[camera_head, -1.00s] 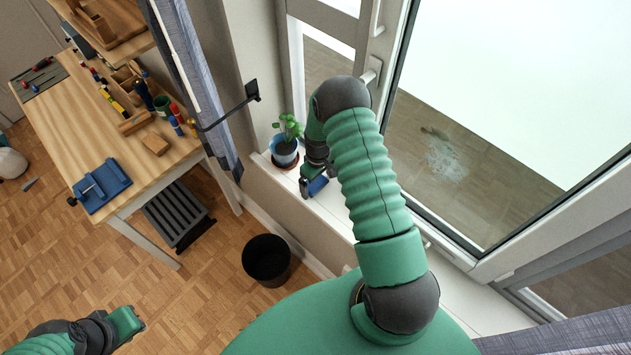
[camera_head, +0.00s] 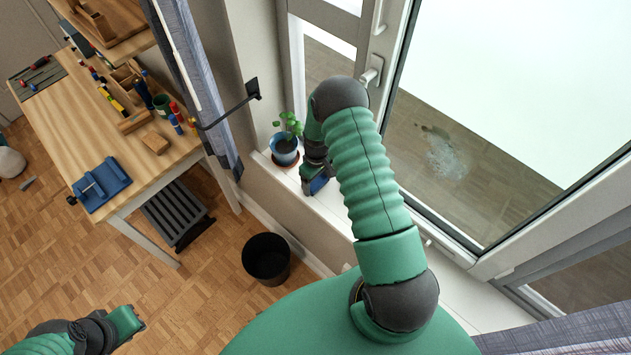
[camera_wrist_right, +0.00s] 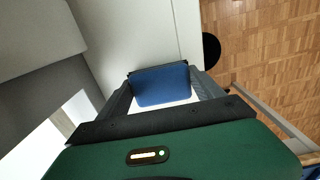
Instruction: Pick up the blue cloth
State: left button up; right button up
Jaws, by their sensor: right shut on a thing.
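The blue cloth (camera_head: 318,184) is on the white window sill, just right of the potted plant, partly hidden by my right gripper (camera_head: 312,186). In the right wrist view the cloth (camera_wrist_right: 161,85) looks like a flat, rounded blue block between the two dark fingers of my right gripper (camera_wrist_right: 163,88), which is shut on it. I cannot tell whether it touches the sill. My left gripper (camera_head: 134,322) is at the lower left, away from the cloth over the floor; its fingers are not clear enough to judge.
The potted plant (camera_head: 286,147) stands beside the right gripper on the sill (camera_head: 335,212). The window (camera_head: 455,150) with a smudge on its glass is to the right. A black bin (camera_head: 266,259) stands below. A workbench (camera_head: 105,140) with tools is at the left.

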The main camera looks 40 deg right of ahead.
aim_at(317, 181)
jog(key=shift+w+d+r, duration=0.1)
jog(key=shift+r, duration=0.35)
notch_tip(317, 181, up, 2)
jog(key=shift+r+b, duration=0.1)
jog(key=shift+b, duration=0.55)
jog(key=w+a+r+b, duration=0.2)
jog(key=a+b, duration=0.1)
jog(key=a, duration=1.3)
jog(key=shift+w, duration=0.15)
